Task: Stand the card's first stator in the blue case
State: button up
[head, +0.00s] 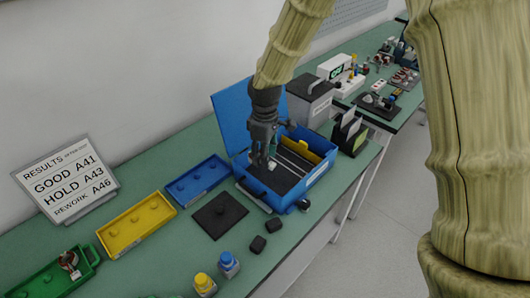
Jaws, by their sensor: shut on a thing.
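The results card (66,179) stands at the left and reads GOOD A41, HOLD A43, REWORK A46; A41 is its first entry. The blue case (316,178) is open, its lid (232,108) raised at the back left. It has a dark floor, pale dividers and a yellow piece inside. My gripper (263,163) points down into the left part of the case, shut on a stator. The fingers hide most of that stator, and no label on it is readable. I cannot tell whether it touches the case floor.
A green tray (50,283) holds a copper-wound stator (69,263). A yellow tray (135,222) and a blue tray (198,181) hold no stator. A dark plate (219,215), black blocks (258,244) and yellow and blue bottles (228,264) lie in front. A grey box (310,101) stands behind the case.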

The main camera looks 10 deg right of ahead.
jog(key=shift+f+b, duration=2.1)
jog(key=shift+f, duration=2.35)
jog(key=shift+d+f, duration=0.15)
jog(key=shift+f, duration=0.3)
jog(key=o, duration=1.2)
jog(key=shift+c, duration=0.2)
jog(key=shift+s, duration=0.1)
notch_tip(320, 180, up, 12)
jog(key=shift+w+d, duration=0.15)
jog(key=shift+w, duration=0.1)
